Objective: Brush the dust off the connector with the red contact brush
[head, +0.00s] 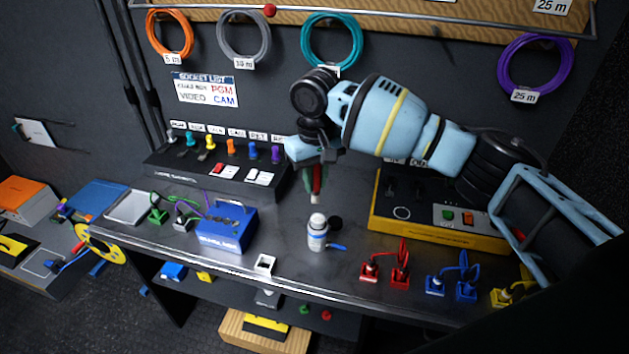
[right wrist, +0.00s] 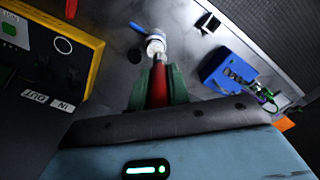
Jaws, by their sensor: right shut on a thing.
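My right gripper (head: 315,180) is shut on the red contact brush (head: 317,178), which hangs bristles down above the bench. My left gripper is out of view.
A blue box (head: 228,228) with cables stands left of the bottle. A yellow-edged panel (head: 432,213) stands at right, with red plugs (head: 387,270) and blue plugs (head: 450,285) before it. A dark switch panel (head: 222,172) is behind.

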